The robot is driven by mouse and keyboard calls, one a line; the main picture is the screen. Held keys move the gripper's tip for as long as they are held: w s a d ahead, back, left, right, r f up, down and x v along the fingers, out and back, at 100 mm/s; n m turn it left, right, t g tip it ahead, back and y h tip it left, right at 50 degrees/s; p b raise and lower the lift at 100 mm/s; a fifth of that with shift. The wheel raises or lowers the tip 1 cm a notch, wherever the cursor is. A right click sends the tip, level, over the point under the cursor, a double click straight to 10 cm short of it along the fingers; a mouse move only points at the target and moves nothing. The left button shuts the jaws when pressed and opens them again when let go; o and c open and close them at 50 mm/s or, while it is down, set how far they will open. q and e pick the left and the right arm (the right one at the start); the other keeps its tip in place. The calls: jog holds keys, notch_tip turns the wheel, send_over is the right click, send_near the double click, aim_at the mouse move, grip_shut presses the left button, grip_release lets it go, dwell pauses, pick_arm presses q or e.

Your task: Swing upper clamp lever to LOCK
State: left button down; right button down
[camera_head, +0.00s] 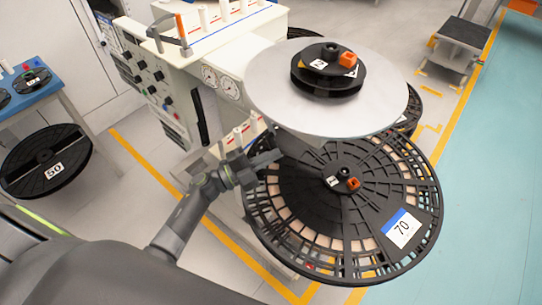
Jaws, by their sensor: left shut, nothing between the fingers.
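The upper clamp lever (347,58) is a small orange block on top of the black upper hub (325,82), above a round grey plate (272,95). Small white labels lie beside it, too small to read. A similar orange lower lever (352,183) sits at the centre of the large black reel (390,262) marked 70. My left gripper (272,160) is shut and empty over the left part of this reel. It is below and left of the grey plate, clear of the upper lever. My right gripper is not in view.
The white machine body (245,50) with gauges and knobs stands behind. A black reel (45,160) marked 50 is at the left, near a blue bench (40,95). A grey step stool (460,45) stands at upper right. The teal floor at right is clear.

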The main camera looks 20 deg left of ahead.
pick_arm(q)
jog(key=shift+a+f, duration=0.1)
jog(key=shift+a, duration=0.05)
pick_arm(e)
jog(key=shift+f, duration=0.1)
pick_arm(q)
jog(key=shift+w+a+f+m+g+y, duration=0.35)
jog(key=shift+a+m, duration=0.25)
jog(key=shift+m, duration=0.35)
jog(key=shift+w+a+f+m+g+y, duration=0.1)
jog(key=shift+a+m+g+y, duration=0.15)
jog(key=shift+a+m+g, duration=0.5)
jog(key=shift+w+a+f+m+g+y, duration=0.1)
jog(key=shift+w+a+f+m+y, duration=0.3)
jog(key=shift+m, duration=0.7)
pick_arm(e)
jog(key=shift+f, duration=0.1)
pick_arm(q)
jog(key=shift+s+r, duration=0.15)
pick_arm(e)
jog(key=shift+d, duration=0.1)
